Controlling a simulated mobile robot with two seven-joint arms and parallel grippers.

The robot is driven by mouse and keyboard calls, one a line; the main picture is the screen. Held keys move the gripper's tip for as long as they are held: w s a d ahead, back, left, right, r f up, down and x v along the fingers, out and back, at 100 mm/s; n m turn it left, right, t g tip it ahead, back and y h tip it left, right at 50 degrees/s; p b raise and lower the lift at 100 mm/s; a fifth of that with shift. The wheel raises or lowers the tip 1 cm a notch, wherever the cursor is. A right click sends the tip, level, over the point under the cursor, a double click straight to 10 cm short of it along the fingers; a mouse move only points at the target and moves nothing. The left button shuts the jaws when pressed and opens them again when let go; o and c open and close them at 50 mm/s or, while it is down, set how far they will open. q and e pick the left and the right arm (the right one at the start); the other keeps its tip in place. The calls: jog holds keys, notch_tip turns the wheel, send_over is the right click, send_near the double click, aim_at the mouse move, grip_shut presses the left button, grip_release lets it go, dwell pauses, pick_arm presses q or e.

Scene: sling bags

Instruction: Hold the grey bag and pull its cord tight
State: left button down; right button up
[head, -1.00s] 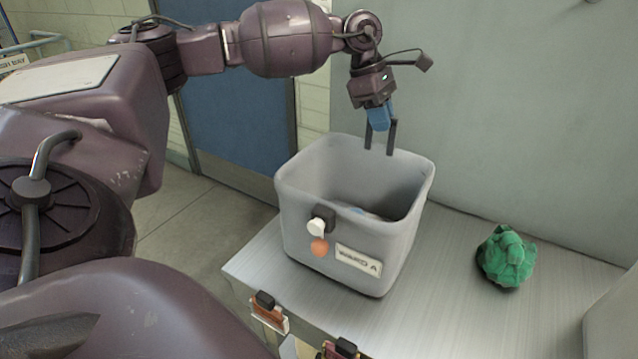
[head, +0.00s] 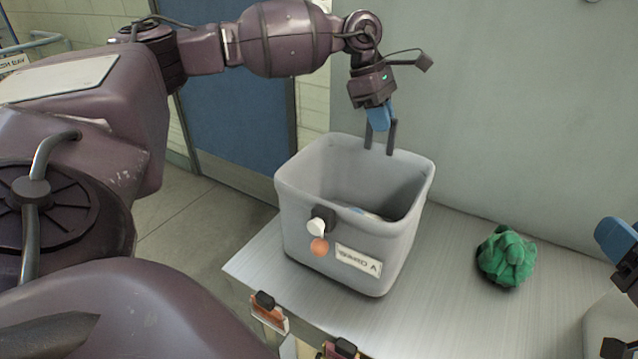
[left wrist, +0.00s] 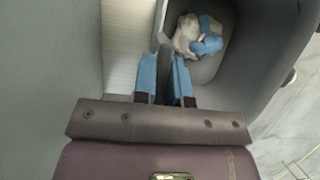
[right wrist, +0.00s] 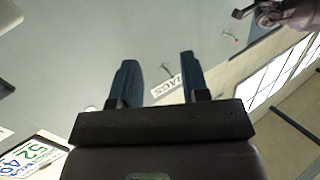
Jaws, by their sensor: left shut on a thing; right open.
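The grey bag (head: 300,190) stands open and upright on the metal table. It has a black toggle (head: 326,215) with a white knob (head: 316,227) on its front, above an orange disc and a label. The cord itself is hard to make out. My left gripper (head: 380,122) is above the far rim, shut on a dark upright loop of the bag. In the left wrist view, the dark piece lies between the blue fingers (left wrist: 164,80). My right gripper (head: 612,240) is partly in view at the right edge, open and empty; its spread fingers show in the right wrist view (right wrist: 158,82).
A crumpled green bundle (head: 506,257) lies on the metal table (head: 450,300), right of the bag. Blue and white items (left wrist: 195,35) lie inside the bag. Clips (head: 268,305) hang on the table's front edge. A wall stands behind. Table between bag and bundle is clear.

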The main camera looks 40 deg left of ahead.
jog(key=s+a+f+g+y, duration=0.1)
jog(key=s+a+f+y, duration=0.1)
jog(key=s+a+f, duration=0.45)
jog(key=n+h, duration=0.2)
jog(key=n, duration=2.2)
send_near(319, 253)
jog(key=x, duration=1)
jog(key=shift+s+d, duration=0.1)
grip_shut()
